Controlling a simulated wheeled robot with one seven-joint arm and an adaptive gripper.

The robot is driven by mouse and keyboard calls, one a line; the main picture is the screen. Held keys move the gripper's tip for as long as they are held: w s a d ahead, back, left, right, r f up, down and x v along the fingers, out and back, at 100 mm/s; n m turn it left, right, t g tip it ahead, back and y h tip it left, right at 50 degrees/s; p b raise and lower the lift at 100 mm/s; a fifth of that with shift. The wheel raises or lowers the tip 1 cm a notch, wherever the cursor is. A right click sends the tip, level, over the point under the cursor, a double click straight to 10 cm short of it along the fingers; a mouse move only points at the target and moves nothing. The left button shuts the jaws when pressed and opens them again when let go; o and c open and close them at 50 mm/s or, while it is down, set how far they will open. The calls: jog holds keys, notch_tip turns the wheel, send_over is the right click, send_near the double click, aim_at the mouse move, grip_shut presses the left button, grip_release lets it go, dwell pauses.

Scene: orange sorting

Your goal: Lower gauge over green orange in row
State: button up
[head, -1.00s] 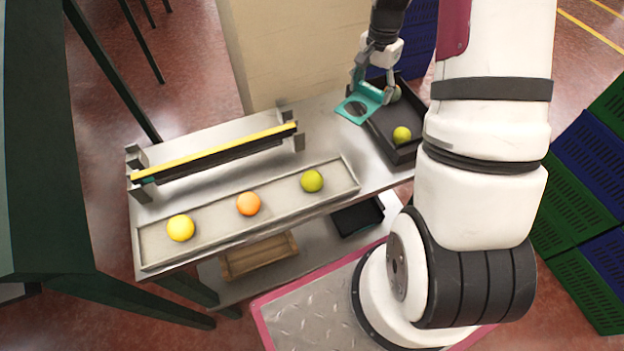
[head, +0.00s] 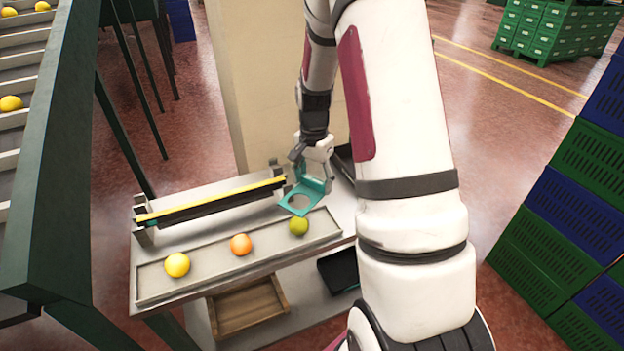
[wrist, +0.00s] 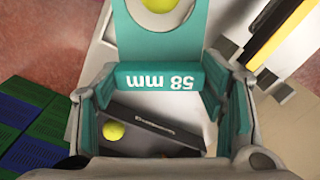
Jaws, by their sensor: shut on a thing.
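The teal gauge (head: 312,186) is a plate with a round hole, marked "58 mm", which reads upside down in the wrist view (wrist: 160,77). My gripper (head: 314,164) is shut on the gauge's grip block. The green orange (head: 298,226) lies at the right end of the row in the long metal tray (head: 215,268). In the head view the gauge's ring is just above and behind it, apart from it. In the wrist view a yellow-green orange (wrist: 160,4) shows through the hole, cut off by the top edge.
An orange-coloured one (head: 240,244) and a yellow one (head: 177,265) lie left in the row. A rack with a yellow bar (head: 210,197) stands behind. A dark box (wrist: 155,137) holds a yellow-green orange (wrist: 113,130); my arm mostly hides this box in the head view.

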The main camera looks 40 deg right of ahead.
aim_at(312, 188)
jog(key=shift+a+f, duration=0.3)
jog(key=shift+f, duration=0.75)
jog(key=shift+f+b, duration=0.65)
jog(key=shift+f, duration=0.9)
jog(key=shift+f+b, duration=0.7)
jog(key=shift+f, duration=1.7)
jog(key=shift+r, duration=0.2)
jog(key=shift+r+p, duration=1.15)
jog(key=shift+r, duration=2.75)
